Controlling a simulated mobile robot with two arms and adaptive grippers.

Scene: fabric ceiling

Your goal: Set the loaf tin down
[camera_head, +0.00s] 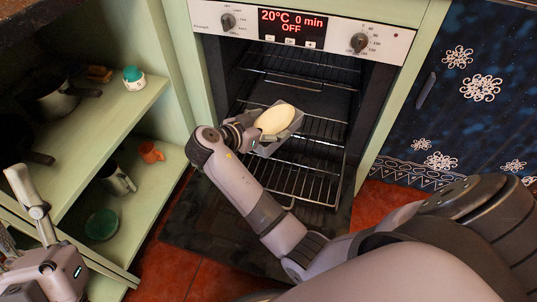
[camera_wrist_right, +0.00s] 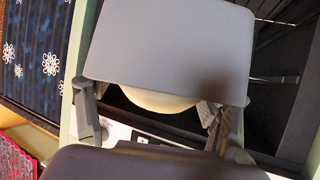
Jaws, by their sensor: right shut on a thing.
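The loaf tin (camera_head: 293,127) is grey and holds a pale yellow loaf (camera_head: 274,119). It is in the mouth of the open oven, above the wire racks. I cannot tell whether its base touches a rack. My right gripper (camera_head: 246,134) is shut on the tin's left side. In the right wrist view the grey tin (camera_wrist_right: 170,45) fills the upper middle, with the pale loaf (camera_wrist_right: 157,101) showing below its edge. The right gripper's fingers (camera_wrist_right: 147,113) show at either side there. My left arm is at the bottom left; its gripper does not show clearly.
The oven has an upper rack (camera_head: 305,68) and a lower rack (camera_head: 300,182). Its dark door (camera_head: 200,225) hangs open. Green shelves (camera_head: 115,120) on the left hold a pan, a jar (camera_head: 133,78), an orange mug (camera_head: 151,152) and other dishes. A dark blue snowflake-patterned panel (camera_head: 480,120) is on the right.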

